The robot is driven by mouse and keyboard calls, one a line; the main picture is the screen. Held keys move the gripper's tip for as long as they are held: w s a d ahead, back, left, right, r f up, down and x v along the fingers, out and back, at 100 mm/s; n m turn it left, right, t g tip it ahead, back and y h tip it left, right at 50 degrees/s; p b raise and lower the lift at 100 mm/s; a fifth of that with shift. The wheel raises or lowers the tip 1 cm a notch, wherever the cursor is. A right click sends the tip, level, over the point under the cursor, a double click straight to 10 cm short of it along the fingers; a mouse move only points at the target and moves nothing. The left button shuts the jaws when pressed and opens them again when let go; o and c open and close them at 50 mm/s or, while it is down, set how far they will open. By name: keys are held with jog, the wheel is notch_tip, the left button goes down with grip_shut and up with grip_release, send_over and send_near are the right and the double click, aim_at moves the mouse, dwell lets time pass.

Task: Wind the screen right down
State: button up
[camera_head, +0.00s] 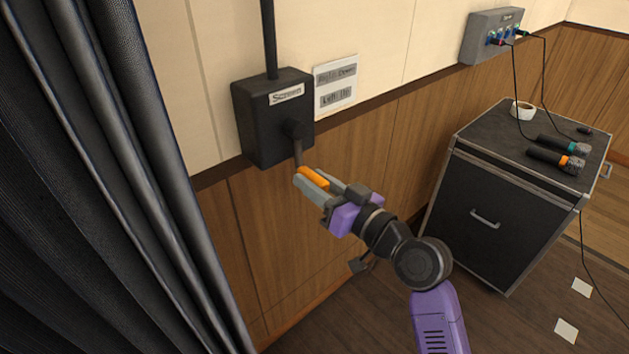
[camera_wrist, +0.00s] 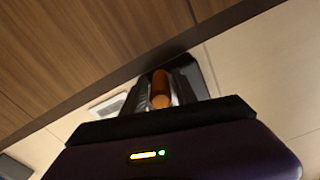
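A black winch box (camera_head: 272,118) labelled "Screen" is fixed to the wall, with a dark pipe rising from it. Its crank arm (camera_head: 298,151) hangs down from the hub and ends in an orange handle (camera_head: 314,178). The handle also shows end-on in the wrist view (camera_wrist: 160,90). My gripper (camera_head: 316,185) is at the handle, with one finger on each side, and looks closed on it. A paper sign (camera_head: 335,85) beside the box has two lines, seemingly "Right: Down" and "Left: Up". The screen itself is not in view.
A dark curtain (camera_head: 110,170) hangs close on the left. A black flight case (camera_head: 500,215) stands to the right, with two microphones (camera_head: 562,152) and a white roll (camera_head: 523,110) on top. A grey socket box (camera_head: 490,35) with cables is on the wall. Floor between is clear.

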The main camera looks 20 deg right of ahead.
grip_shut()
dwell(1.2)
